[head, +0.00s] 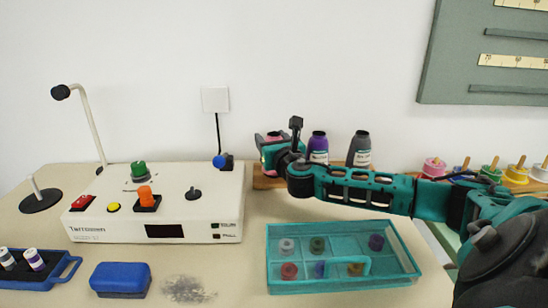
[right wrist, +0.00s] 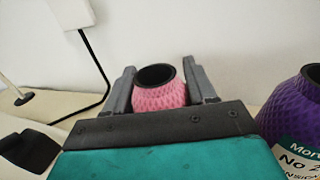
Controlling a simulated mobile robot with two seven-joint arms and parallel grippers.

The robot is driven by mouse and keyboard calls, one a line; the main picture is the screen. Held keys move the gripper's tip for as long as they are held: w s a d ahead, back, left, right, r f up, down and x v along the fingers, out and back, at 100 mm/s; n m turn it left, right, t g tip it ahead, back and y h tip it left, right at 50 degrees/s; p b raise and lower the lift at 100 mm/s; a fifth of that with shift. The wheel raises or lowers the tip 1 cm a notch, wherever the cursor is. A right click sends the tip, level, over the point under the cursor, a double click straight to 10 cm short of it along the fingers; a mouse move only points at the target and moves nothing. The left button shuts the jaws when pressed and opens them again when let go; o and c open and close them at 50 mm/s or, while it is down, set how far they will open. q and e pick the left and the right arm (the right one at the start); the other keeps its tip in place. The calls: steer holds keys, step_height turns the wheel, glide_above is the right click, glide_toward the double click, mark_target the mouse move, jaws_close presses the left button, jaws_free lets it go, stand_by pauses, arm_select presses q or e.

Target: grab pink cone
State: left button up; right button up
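The pink cone (right wrist: 162,97), with a dark hollow top, stands between the two fingers of my right gripper (right wrist: 160,88) in the right wrist view. The fingers lie close against both its sides with no clear gap, so the gripper looks shut on it. The cone's lower part is hidden behind the gripper body. My left gripper is not in view.
The purple cone (head: 318,147) stands close to the right of the gripper, with a grey cone (head: 359,149) beyond it. A white instrument box (head: 100,230) with knobs is at the left. A teal tray (head: 385,283) with several spools lies in front, under my arm.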

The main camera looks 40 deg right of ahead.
steer(key=c, duration=0.6)
steer(key=shift+o, duration=0.2)
steer(key=shift+r, duration=0.1)
